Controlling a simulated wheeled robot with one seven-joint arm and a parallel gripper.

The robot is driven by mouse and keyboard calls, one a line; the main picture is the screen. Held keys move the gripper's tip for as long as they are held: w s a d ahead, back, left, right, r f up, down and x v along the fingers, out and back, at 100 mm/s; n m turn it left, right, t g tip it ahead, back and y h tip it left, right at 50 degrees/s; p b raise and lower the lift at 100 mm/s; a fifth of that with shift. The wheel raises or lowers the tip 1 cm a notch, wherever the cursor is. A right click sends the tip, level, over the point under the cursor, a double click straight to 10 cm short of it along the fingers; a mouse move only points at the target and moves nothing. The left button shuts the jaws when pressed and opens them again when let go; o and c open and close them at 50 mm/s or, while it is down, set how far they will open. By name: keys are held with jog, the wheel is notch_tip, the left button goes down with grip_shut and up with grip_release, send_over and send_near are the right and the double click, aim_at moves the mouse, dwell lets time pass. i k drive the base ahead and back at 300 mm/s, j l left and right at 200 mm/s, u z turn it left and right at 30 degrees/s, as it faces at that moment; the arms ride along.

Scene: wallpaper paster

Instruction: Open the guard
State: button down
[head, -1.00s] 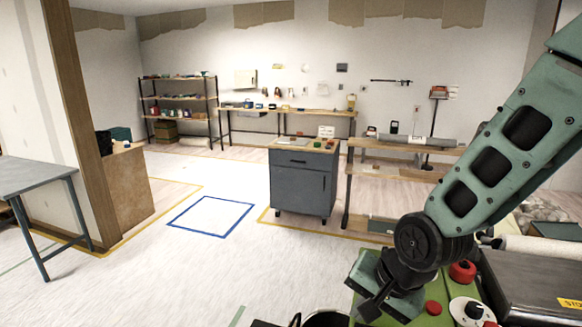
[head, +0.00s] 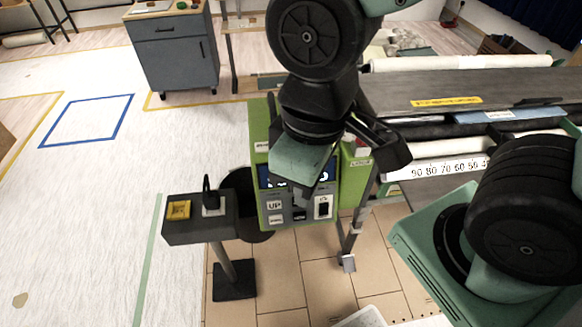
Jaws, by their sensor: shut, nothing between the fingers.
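The paster's long dark grey cover (head: 400,90) with a yellow label is at the right in the head view. It looks to be the guard, and it lies flat over the rollers. My gripper (head: 299,208) hangs in front of the green control box (head: 257,135) at the paster's left end, left of the cover and apart from it. My gripper is shut and empty. My wrist and hand hide much of the box's blue screen. Whether the fingertips touch the box cannot be told.
A switch post (head: 185,231) with a yellow button stands left of the control box, by a dark round bin (head: 240,190). A grey cabinet (head: 177,62) stands behind. The left floor is clear.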

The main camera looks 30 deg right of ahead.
aim_at(394, 93)
jog(key=z, duration=1.9)
jog(key=i+l+u, duration=0.45)
jog(key=l+u, duration=0.2)
jog(key=l, duration=0.1)
